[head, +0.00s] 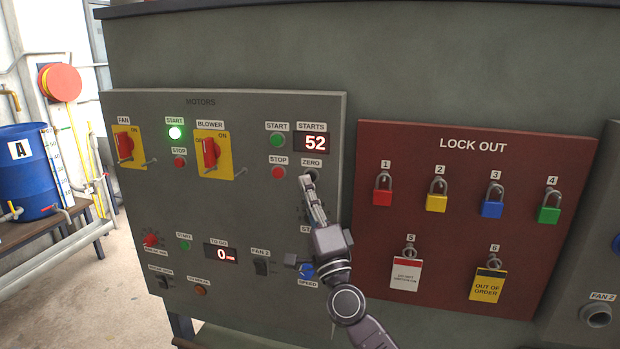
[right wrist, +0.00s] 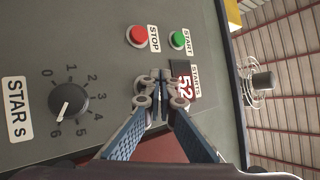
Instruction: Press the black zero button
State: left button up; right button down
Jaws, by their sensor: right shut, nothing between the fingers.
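The grey motor panel (head: 225,215) carries the ZERO label (head: 311,163) below a red STARTS display (head: 315,143) reading 52. The black zero button (head: 311,174) sits just under that label, mostly hidden by my fingertips. My right gripper (head: 307,182) is shut and empty, its tips at the button; I cannot tell whether they touch it. In the right wrist view the closed fingers (right wrist: 160,85) point at the panel beside the display (right wrist: 183,80), and a round rim (right wrist: 140,84) shows partly behind them. My left gripper is not in view.
A red STOP button (head: 278,172) and green START button (head: 277,140) lie close left of the fingers. The STARS dial (right wrist: 68,101) is nearby in the wrist view. A red lock-out board (head: 455,220) with several padlocks stands to the right.

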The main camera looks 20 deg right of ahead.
jog(key=shift+w, duration=0.1)
jog(key=shift+w+d, duration=0.25)
jog(key=shift+w, duration=0.05)
jog(key=shift+w+d+b, duration=0.25)
jog(key=shift+w+b, duration=0.05)
jog(key=shift+w, duration=0.05)
dwell(0.9)
jog(key=shift+s+a, duration=0.1)
jog(key=shift+s, duration=0.05)
jog(key=shift+s+a+p, duration=0.35)
jog(key=shift+s+p, duration=0.25)
jog(key=shift+s, duration=0.05)
jog(key=s+a+p, duration=0.1)
jog(key=s, duration=0.1)
jog(key=s+a+p, duration=0.1)
jog(key=s+a, duration=0.1)
jog(key=shift+p, duration=0.3)
